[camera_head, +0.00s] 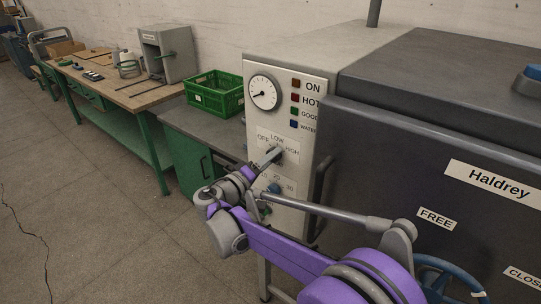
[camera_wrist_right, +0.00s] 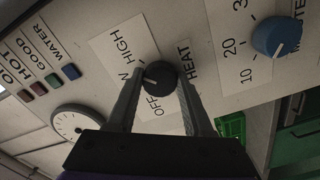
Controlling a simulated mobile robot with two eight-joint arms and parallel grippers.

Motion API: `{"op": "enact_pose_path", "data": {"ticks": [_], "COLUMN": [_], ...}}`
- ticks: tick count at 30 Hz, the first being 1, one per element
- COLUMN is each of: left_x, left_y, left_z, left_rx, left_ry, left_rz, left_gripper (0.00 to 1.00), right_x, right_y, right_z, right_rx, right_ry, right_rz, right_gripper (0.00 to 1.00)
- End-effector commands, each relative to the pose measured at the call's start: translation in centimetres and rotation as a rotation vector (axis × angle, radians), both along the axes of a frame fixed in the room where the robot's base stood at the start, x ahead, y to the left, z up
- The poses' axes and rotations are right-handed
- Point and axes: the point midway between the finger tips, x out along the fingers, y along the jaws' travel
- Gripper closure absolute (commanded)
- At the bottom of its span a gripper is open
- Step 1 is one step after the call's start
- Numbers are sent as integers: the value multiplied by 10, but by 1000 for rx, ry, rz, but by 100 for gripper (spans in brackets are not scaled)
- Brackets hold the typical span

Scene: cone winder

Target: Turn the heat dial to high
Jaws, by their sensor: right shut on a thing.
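The heat dial (camera_wrist_right: 160,76) is a round black knob on the white control panel (camera_head: 285,187). In the right wrist view it sits between the fingers of my right gripper (camera_wrist_right: 162,82), which is shut on it. A pale mark on the knob faces the partly hidden LOW label, though the fingers crowd it. The HIGH label (camera_wrist_right: 131,46) and OFF label (camera_wrist_right: 156,106) show beside it. In the head view my right gripper (camera_head: 273,156) reaches the panel below the LOW label and mostly hides the dial. My left gripper is not in view.
A blue knob (camera_wrist_right: 276,37) with a number scale sits near the dial. A white gauge (camera_head: 263,92) and several small coloured lamps are above. The dark Haldrey machine (camera_head: 420,130) stands close on the right. A green crate (camera_head: 214,94) is on the bench to the left.

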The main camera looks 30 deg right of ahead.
Motion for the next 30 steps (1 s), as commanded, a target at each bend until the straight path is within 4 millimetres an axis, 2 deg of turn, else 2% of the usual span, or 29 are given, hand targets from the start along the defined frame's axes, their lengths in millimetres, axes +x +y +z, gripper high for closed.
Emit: {"op": "enact_pose_path", "data": {"ticks": [12, 30], "left_x": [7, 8], "left_y": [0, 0], "left_z": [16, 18], "left_rx": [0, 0], "left_ry": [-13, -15], "left_rz": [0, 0], "left_gripper": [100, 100], "right_x": [1, 0], "right_y": [0, 0], "right_z": [0, -1], "right_rx": [88, 106], "right_ry": [-212, -257], "right_rz": [0, 0], "right_gripper": [100, 100]}}
